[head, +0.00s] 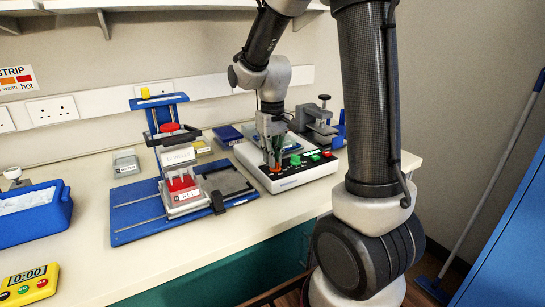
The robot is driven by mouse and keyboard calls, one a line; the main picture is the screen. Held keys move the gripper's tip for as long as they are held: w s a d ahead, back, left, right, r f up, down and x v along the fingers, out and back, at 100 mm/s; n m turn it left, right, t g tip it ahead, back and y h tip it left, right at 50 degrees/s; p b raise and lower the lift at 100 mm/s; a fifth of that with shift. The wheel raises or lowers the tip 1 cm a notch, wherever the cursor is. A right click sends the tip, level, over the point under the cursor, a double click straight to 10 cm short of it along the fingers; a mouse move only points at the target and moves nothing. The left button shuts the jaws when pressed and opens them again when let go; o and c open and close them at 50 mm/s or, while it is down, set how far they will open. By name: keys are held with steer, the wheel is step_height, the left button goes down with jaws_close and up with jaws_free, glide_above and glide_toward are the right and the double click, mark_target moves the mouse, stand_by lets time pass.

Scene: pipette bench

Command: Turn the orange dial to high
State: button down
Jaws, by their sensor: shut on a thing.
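The white instrument (283,186) with a black control panel stands on the bench right of centre. The orange dial (275,168) is at the left part of its panel, only a small patch of it showing. My gripper (273,160) points down over the panel and is shut on the dial. The fingers hide most of the dial, so its pointer and setting cannot be read. Green buttons or displays (314,157) sit on the panel to the right of the dial.
Left of the instrument stands a blue-framed rig (130,224) with a red-topped carriage. A blue tub (64,211) and yellow timer (30,286) are further left. A grey clamp-like device (321,122) stands behind right.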

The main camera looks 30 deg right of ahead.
steer(key=n, duration=0.6)
steer(key=shift+s+a, duration=0.1)
steer(key=shift+a, duration=0.25)
steer(key=n, duration=0.5)
steer(key=shift+s+a, duration=0.25)
steer(key=shift+s, duration=0.05)
steer(key=shift+n, duration=0.4)
steer(key=c, duration=1.6)
jaws_free()
step_height(320, 180, up, 12)
